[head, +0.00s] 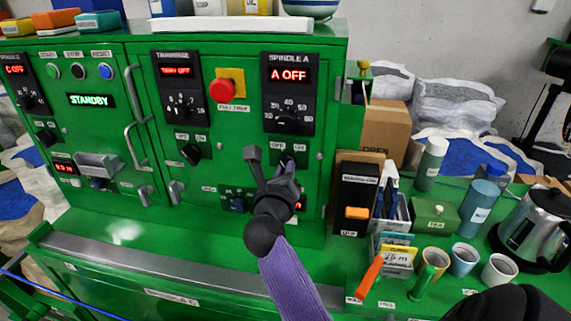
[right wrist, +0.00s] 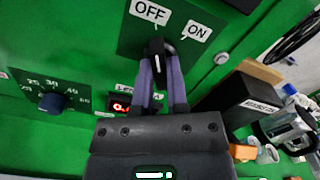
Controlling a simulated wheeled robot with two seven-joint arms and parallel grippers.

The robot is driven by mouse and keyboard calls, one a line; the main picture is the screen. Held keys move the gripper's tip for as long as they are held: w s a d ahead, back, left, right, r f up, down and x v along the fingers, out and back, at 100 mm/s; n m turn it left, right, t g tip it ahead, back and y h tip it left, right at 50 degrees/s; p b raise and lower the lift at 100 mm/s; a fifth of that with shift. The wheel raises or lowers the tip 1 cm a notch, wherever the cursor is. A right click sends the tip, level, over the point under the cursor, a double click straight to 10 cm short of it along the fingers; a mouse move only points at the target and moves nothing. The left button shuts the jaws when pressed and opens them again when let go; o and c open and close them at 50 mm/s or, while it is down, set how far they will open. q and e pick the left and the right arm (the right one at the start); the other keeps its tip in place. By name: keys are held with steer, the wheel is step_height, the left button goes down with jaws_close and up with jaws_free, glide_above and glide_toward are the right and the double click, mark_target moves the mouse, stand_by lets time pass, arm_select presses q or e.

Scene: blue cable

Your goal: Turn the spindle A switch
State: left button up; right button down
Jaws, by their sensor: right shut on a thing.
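The spindle A switch, a black knob (right wrist: 157,46), sits on the green cabinet front below its OFF and ON labels (right wrist: 172,20). My right gripper (right wrist: 164,66) is shut on this knob, with a purple finger on each side. In the head view my right gripper (head: 284,168) reaches up to the panel and hides most of the switch. Above it, the spindle A display (head: 289,75) glows red and reads A OFF. Which label the knob points to is hard to tell. My left gripper is not in view.
A similar black switch (head: 191,153) lies to the left, below the traverse display (head: 175,71). A red stop button (head: 220,90) sits between the panels. At right stand a black box with an orange rocker (head: 356,213), several cups, bottles and a kettle (head: 536,220).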

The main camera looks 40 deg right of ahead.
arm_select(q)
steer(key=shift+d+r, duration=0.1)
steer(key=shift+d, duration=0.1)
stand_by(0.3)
arm_select(e)
steer(key=c, duration=0.6)
jaws_free()
steer(key=shift+c, duration=0.2)
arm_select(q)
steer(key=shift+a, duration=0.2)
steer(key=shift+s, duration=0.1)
arm_select(e)
steer(key=shift+a, duration=0.1)
